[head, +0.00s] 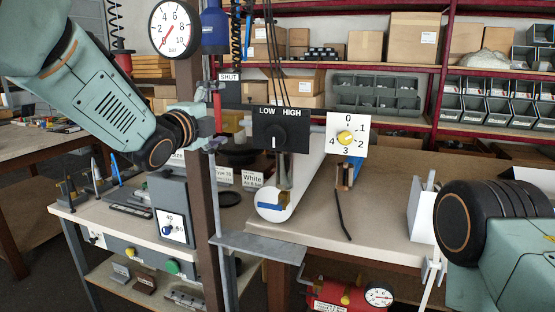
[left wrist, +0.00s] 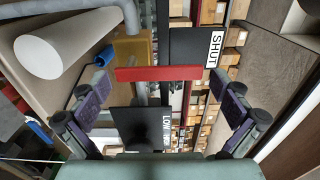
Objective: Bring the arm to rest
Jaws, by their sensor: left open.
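My left gripper (head: 212,125) is at the upright post, beside a red lever (head: 218,108) below a SHUT sign (head: 229,77). In the left wrist view my left gripper (left wrist: 165,100) is open, its two fingers wide apart. The red lever (left wrist: 158,73) shows as a bar across the gap between them, with clear space at both ends. I cannot tell how deep it lies between the fingers. My right arm (head: 500,260) shows at the lower right, but its gripper is not in view.
A brown post (head: 203,210) and a pressure gauge (head: 173,27) stand close to my left arm. A LOW/HIGH switch box (head: 280,130) and a numbered dial (head: 347,136) are to the right. A white cylinder (left wrist: 62,45) is near. The bench top (head: 385,215) has free room.

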